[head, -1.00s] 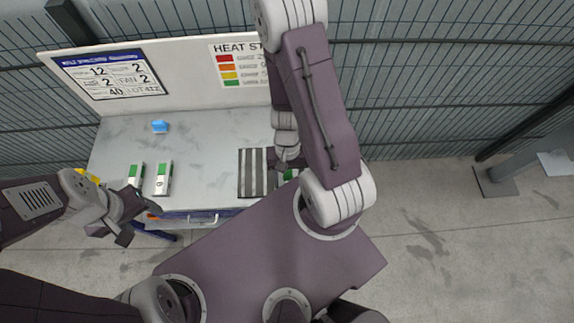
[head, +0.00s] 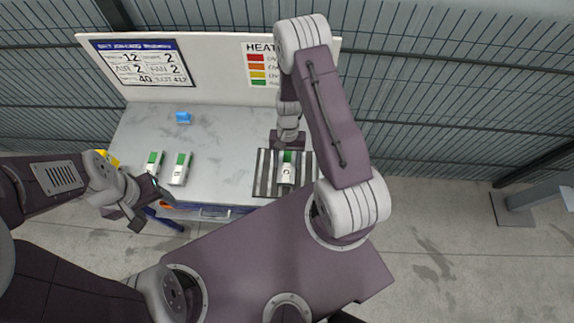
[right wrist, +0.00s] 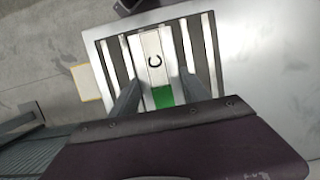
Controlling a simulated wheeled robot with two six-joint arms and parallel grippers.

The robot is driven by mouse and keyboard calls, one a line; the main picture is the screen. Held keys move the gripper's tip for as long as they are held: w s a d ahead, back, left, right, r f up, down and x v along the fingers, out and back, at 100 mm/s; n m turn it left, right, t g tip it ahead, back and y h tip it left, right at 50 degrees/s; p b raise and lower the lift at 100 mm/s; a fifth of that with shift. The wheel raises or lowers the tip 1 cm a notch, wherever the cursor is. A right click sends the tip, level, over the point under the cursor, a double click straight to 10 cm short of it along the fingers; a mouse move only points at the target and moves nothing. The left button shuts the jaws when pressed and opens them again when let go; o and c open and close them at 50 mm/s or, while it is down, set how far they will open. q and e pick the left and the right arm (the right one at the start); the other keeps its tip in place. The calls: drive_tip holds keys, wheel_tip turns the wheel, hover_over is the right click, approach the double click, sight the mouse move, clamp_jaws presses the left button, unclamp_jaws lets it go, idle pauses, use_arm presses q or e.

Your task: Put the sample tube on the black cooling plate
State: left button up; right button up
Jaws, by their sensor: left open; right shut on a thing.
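The sample tube (head: 287,174) is a white, boxy piece with a green end and a dark letter C. It also shows in the right wrist view (right wrist: 155,60). My right gripper (right wrist: 160,90) is shut on it near the green end, one finger on each side. The tube is over the black cooling plate (head: 262,172), a dark plate with pale stripes, and lies along the stripes. In the right wrist view the plate (right wrist: 203,45) shows on both sides of it. I cannot tell whether it touches the plate. My left gripper (head: 152,208) is open and empty at the table's front left.
Two similar white-and-green pieces (head: 154,163) (head: 181,168) stand at the left of the table (head: 225,140). A small blue object (head: 183,117) is behind them. A sign board (head: 215,70) runs along the back. The table's middle is clear.

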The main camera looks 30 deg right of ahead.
sight(287, 161)
wheel_tip(287, 161, down, 4)
drive_tip(key=shift+r+p, duration=0.15)
drive_tip(key=shift+p, duration=0.4)
drive_tip(key=shift+f, duration=0.3)
drive_tip(key=o, duration=1.6)
drive_tip(key=shift+c, duration=0.2)
